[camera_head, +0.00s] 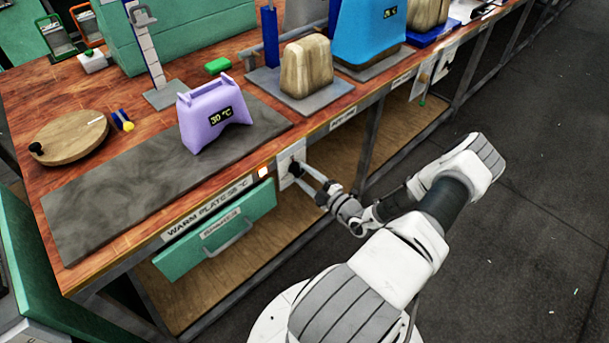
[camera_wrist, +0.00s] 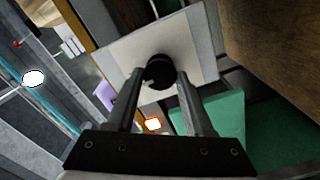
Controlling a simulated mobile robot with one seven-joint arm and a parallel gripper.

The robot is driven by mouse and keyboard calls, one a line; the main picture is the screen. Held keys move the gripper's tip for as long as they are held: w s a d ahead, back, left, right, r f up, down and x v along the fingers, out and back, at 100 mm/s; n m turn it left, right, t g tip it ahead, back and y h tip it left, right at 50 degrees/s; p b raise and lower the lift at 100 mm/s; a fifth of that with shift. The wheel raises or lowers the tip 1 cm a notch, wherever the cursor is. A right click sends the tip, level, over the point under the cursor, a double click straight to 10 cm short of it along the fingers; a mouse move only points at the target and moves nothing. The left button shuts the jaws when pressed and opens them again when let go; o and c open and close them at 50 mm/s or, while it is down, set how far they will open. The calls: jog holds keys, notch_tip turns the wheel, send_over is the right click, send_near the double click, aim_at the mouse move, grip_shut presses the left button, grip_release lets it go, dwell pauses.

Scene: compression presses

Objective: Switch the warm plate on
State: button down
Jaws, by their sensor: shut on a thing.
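The warm plate (camera_head: 85,215) is a dark grey slab set in the wooden bench top, with a "WARM PLATE 38 °C" label (camera_head: 211,207) on the front edge below it. A white switch panel (camera_head: 285,168) with a black knob (camera_head: 296,166) is on the bench front, right of the label; the knob also shows in the wrist view (camera_wrist: 160,72). My gripper (camera_head: 300,172) reaches the panel from the front right, its two fingers shut on the black knob. A small lamp (camera_head: 262,172) beside the panel glows orange-white; it also shows in the wrist view (camera_wrist: 153,124).
A purple device (camera_head: 207,117) reading 30 °C stands on the slab. A green drawer (camera_head: 240,222) with a handle is under the label, left of my gripper. A round wooden board (camera_head: 62,142) lies at left. Open floor (camera_head: 545,190) extends at right.

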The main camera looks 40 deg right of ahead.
dwell(0.4)
jog(key=shift+c, duration=1.4)
grip_release()
jog(key=s+d, duration=0.1)
jog(key=s, duration=1.6)
jog(key=shift+s+d+p, duration=0.2)
jog(key=shift+p, duration=0.1)
